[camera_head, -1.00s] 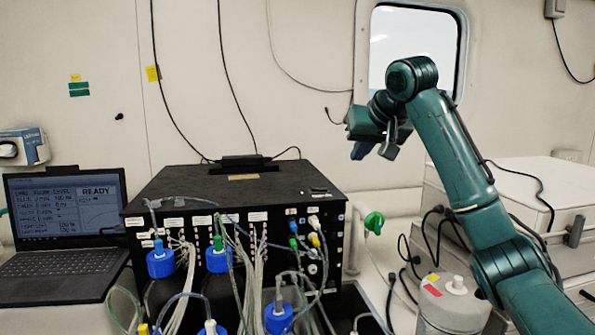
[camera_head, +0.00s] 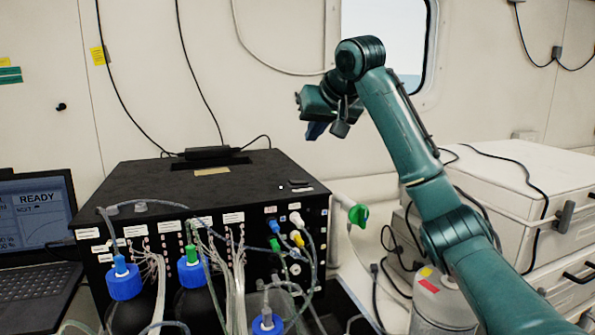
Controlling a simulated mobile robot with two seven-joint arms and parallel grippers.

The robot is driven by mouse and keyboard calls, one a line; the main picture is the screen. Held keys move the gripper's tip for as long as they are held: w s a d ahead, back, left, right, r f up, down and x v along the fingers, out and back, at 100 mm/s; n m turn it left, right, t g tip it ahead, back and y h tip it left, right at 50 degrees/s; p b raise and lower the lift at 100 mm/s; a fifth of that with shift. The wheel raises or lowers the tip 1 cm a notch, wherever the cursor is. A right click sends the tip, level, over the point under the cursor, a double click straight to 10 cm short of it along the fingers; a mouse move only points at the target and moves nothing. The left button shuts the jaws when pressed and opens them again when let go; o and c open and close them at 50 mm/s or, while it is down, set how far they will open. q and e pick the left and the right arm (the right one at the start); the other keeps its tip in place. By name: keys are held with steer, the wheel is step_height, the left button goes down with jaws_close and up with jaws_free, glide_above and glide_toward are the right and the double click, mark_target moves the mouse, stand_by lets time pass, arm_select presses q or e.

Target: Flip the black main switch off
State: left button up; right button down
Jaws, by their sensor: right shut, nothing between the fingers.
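A black control box (camera_head: 160,185) stands on the bench, its front panel full of ports, tubes and cables. A small dark fitting (camera_head: 298,183) with a pale label sits near the right front corner of its top. It may be the black main switch, but it is too small to tell, and so is its position. My right gripper (camera_head: 328,131) is shut and empty, pointing down in the air above and behind the box's right end, apart from it. My left gripper is not in view.
Blue-capped bottles (camera_head: 125,281) with loops of tubing stand before the box. A laptop (camera_head: 38,230) reading READY is at the left. Pale cases (camera_head: 510,200) and a white canister (camera_head: 433,300) lie beyond and under my right arm.

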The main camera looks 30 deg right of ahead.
steer(key=p, duration=0.2)
glide_above(298, 182)
steer(key=s, duration=0.1)
step_height(298, 182, down, 6)
step_height(298, 182, down, 3)
steer(key=shift+w+a+r, duration=0.15)
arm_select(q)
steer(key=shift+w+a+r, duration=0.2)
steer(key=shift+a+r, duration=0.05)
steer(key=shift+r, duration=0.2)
arm_select(e)
steer(key=shift+a+f, duration=0.1)
steer(key=shift+f, duration=0.75)
